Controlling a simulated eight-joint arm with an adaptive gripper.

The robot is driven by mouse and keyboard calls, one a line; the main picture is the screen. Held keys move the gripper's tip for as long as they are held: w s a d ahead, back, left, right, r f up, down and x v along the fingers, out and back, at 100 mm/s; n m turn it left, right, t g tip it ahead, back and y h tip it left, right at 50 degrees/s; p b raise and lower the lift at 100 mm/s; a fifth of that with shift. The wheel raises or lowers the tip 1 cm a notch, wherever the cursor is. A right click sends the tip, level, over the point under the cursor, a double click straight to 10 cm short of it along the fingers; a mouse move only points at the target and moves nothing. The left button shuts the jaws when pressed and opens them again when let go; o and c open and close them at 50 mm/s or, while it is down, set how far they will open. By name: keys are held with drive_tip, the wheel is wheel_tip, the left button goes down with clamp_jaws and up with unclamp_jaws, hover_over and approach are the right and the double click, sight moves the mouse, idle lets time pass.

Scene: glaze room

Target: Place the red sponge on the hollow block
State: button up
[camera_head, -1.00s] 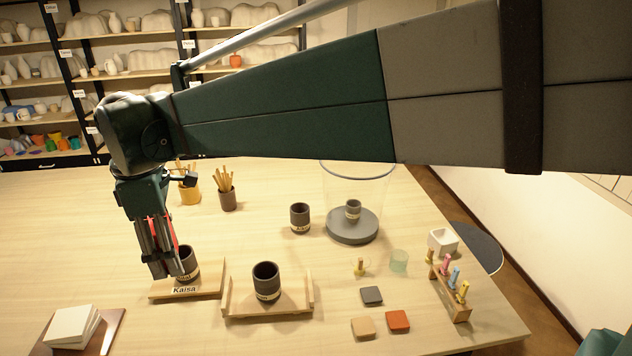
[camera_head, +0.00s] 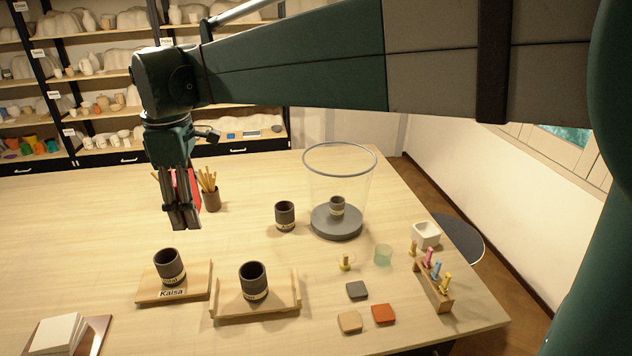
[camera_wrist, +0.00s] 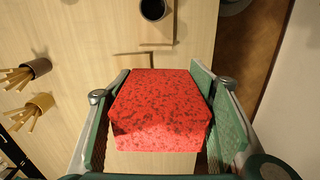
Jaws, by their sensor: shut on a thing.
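My gripper (camera_head: 182,226) is shut on the red sponge (camera_wrist: 158,100), a speckled red block that fills the space between the fingers in the wrist view. In the head view only a red strip of the sponge (camera_head: 190,187) shows behind the fingers. The gripper hangs above the left part of the table, beyond the board labelled Kaisa. A white block with a hollow top (camera_head: 427,233), which looks like the hollow block, stands at the table's right side, far from the gripper.
Dark cups stand on the Kaisa board (camera_head: 205,288) and a wooden stand (camera_head: 258,309). Another dark cup (camera_head: 285,216) is near a clear cylinder (camera_head: 341,180) over a grey disc. A peg rack (camera_head: 434,290) and flat orange tile (camera_head: 384,314) lie at right. Pencil cups (camera_head: 211,200) stand behind.

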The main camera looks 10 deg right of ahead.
drive_tip(key=w+d+m+p, duration=0.35)
drive_tip(key=w+d, duration=0.65)
drive_tip(key=d, duration=0.5)
drive_tip(key=m+p, duration=0.7)
drive_tip(key=m, duration=0.7)
hover_over(428, 230)
wheel_tip(428, 230, down, 18)
drive_tip(key=shift+f, duration=0.15)
drive_tip(key=shift+f, duration=3.1)
drive_tip(key=shift+f, duration=0.1)
